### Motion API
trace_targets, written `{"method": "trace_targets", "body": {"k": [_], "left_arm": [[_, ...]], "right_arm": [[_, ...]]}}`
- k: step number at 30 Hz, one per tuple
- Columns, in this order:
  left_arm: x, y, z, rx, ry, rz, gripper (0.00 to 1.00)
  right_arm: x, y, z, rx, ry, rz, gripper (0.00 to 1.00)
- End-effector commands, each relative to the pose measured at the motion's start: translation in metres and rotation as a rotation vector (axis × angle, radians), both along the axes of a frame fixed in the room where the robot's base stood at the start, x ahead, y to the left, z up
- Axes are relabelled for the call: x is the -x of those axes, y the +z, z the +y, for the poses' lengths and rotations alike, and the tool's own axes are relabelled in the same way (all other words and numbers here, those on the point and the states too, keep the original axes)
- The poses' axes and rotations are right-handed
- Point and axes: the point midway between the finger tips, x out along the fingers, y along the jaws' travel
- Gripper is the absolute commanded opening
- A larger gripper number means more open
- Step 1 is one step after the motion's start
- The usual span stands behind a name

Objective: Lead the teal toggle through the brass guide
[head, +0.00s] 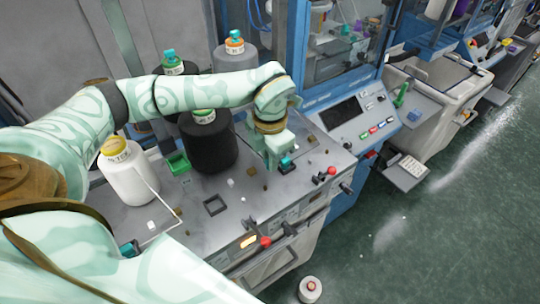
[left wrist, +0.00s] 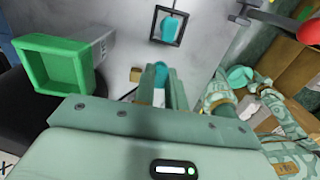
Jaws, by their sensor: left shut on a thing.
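The teal toggle (head: 287,161) is at the tips of my left gripper (head: 280,164), which is shut on it above the right part of the grey machine top. In the left wrist view the toggle (left wrist: 160,72) shows between the two fingers, partly hidden by them. A small brass-coloured block (left wrist: 136,75) shows beside the fingers there; I cannot tell whether it is the brass guide. A dark square frame (head: 215,205) is on the machine top, left of and nearer than the gripper. A teal shape shows inside a dark frame (left wrist: 168,25) in the wrist view.
Red knobs (head: 265,242) line the front edge. Another teal piece (head: 130,248) is at the near left. A control panel (head: 358,120) stands right.

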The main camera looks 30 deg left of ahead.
Motion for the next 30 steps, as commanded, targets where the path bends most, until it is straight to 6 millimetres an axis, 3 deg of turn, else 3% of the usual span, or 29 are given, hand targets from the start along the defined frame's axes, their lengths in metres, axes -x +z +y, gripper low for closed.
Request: {"method": "trace_targets", "body": {"k": [13,30], "left_arm": [[0.000,-0.030,0.000,0.000,-0.001,0.000,0.00],[0.032,-0.026,0.014,0.000,0.000,0.000,0.00]], "right_arm": [[-0.005,-0.025,0.004,-0.006,0.000,-0.008,0.36],[-0.004,-0.017,0.004,-0.006,0.000,-0.008,0.36]]}}
